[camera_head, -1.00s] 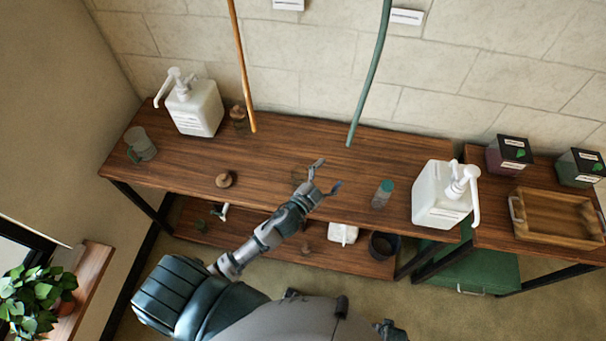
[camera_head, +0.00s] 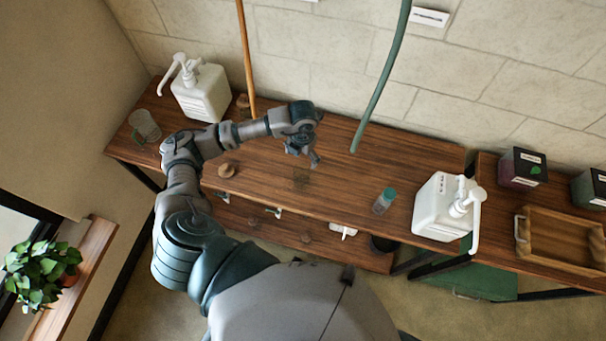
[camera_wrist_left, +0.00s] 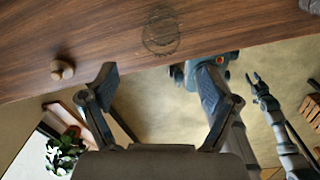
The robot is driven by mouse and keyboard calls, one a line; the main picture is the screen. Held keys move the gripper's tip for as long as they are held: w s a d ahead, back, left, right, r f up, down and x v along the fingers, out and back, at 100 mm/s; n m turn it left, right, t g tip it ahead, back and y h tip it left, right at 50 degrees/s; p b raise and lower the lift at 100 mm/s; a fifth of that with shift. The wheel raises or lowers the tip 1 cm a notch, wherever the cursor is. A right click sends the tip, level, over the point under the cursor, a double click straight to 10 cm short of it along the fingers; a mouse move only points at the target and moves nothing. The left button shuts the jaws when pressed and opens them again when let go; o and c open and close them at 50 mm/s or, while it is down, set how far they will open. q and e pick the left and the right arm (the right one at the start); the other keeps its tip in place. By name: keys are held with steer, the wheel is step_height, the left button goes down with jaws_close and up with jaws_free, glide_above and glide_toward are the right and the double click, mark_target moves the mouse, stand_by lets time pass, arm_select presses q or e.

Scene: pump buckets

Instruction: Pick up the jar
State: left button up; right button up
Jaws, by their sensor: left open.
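A clear glass jar (camera_head: 301,178) stands on the wooden table near its front edge, faint against the wood. In the left wrist view the jar (camera_wrist_left: 160,33) shows as a round see-through outline beyond the fingertips. A small clear jar with a teal lid (camera_head: 384,201) stands further right. My left gripper (camera_head: 306,156) is open and empty, above and behind the clear jar in the head view. Its two fingers spread wide in the wrist view (camera_wrist_left: 158,80), with nothing between them. My right gripper (camera_wrist_left: 260,85) shows small at the right of the wrist view; its jaw state is unclear.
White pump bottles stand at the left (camera_head: 201,92) and right (camera_head: 442,207). A wooden knob (camera_head: 227,170) and a glass mug (camera_head: 145,125) are left of the jar. An orange hose (camera_head: 246,60) and a green hose (camera_head: 382,85) hang behind. The table between jar and lidded jar is clear.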

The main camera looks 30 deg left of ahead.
arm_select(q)
steer(key=p, duration=0.1)
glide_toward(301, 175)
steer(key=shift+s+d+f, duration=0.1)
steer(key=shift+s+d, duration=0.25)
steer(key=shift+s, duration=0.2)
steer(key=shift+s+d+f, duration=0.1)
steer(key=shift+s+d, duration=0.2)
steer(key=shift+s, duration=0.2)
step_height(301, 175, down, 4)
steer(key=shift+f+p, duration=0.1)
steer(key=shift+p, duration=0.5)
steer(key=shift+f, duration=0.55)
steer(key=shift+r, duration=0.1)
steer(key=c, duration=1.4)
